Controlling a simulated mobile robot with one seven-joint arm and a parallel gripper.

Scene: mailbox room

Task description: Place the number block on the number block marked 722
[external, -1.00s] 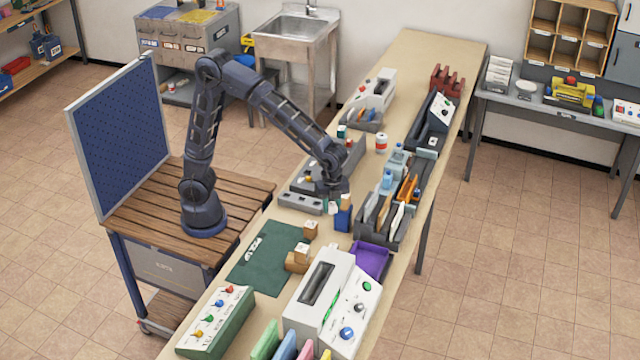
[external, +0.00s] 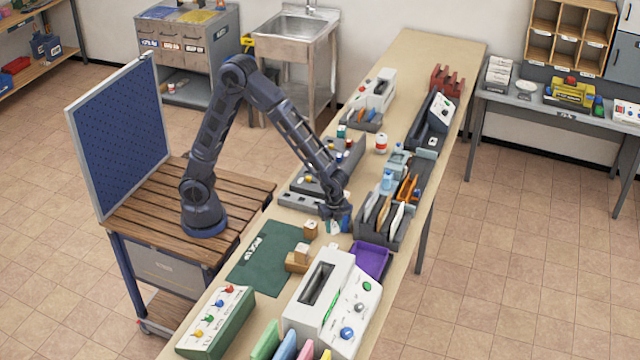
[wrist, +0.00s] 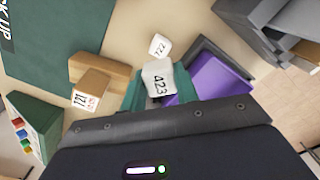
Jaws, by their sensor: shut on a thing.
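My gripper (external: 335,222) is low over the table beside the file rack, shut on a white number block that reads 423 in the wrist view (wrist: 158,78). Teal finger parts show on both sides of it. A smaller white number block (wrist: 160,45) lies beyond the held one, apart from it in the picture; its tilted label is too small to read surely. Tan wooden blocks (wrist: 100,65) stand to the left, one with a white label whose digits I cannot read surely. Outside, wooden blocks show at the mat's right edge (external: 310,229) and in a small stack (external: 297,260).
A green pick-up mat (external: 255,256) lies left of the blocks. A purple tray (external: 372,258) and a file rack (external: 388,222) stand to the right. A white machine (external: 330,305) with knobs and a button console (external: 215,320) stand at the near end.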

